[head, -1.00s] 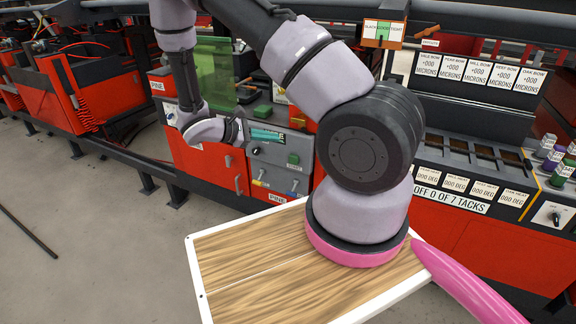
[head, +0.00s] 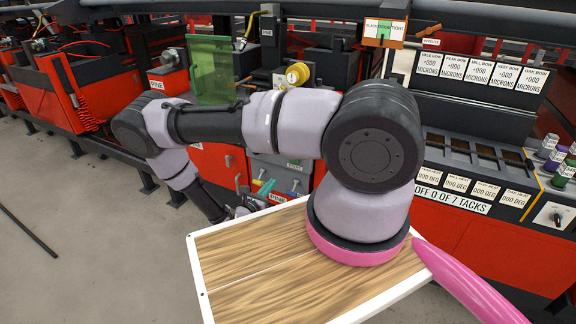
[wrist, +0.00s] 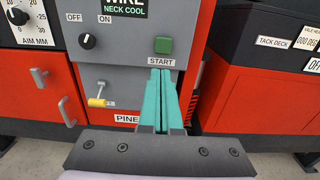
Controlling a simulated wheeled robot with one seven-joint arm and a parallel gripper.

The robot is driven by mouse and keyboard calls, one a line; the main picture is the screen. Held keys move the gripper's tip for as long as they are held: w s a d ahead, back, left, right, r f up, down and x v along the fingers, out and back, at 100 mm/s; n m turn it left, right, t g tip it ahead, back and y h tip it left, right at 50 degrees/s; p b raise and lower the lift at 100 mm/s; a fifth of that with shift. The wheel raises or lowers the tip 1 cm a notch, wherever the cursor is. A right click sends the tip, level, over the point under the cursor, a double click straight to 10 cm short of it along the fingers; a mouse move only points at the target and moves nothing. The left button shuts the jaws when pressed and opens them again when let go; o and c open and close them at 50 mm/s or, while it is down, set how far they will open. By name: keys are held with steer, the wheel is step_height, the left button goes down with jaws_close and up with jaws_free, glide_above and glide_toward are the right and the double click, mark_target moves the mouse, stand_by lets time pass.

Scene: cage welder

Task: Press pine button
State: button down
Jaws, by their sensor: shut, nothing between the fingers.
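A grey control panel (wrist: 115,72) fills the middle of the wrist view, with a PINE plate (wrist: 127,118) low on it. A square green button (wrist: 163,45) sits above a START label on this panel. My gripper (wrist: 160,71) is shut and empty; its teal fingers point up the panel. The fingertips appear just below the START label, and the button is unobstructed above them. I cannot tell whether the fingers touch the panel. In the head view my gripper (head: 266,187) is low before the panel, beside its PINE plate (head: 278,198); my forearm hides the panel's upper part.
A wood-topped board with a white rim (head: 194,268) lies under my arm in the head view.

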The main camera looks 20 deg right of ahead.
glide_toward(288, 164)
steer(key=d+r, duration=0.2)
steer(key=d, duration=0.1)
steer(key=w+d+r, duration=0.1)
steer(key=d+r, duration=0.1)
steer(key=shift+d, duration=0.25)
steer(key=shift+w, duration=0.1)
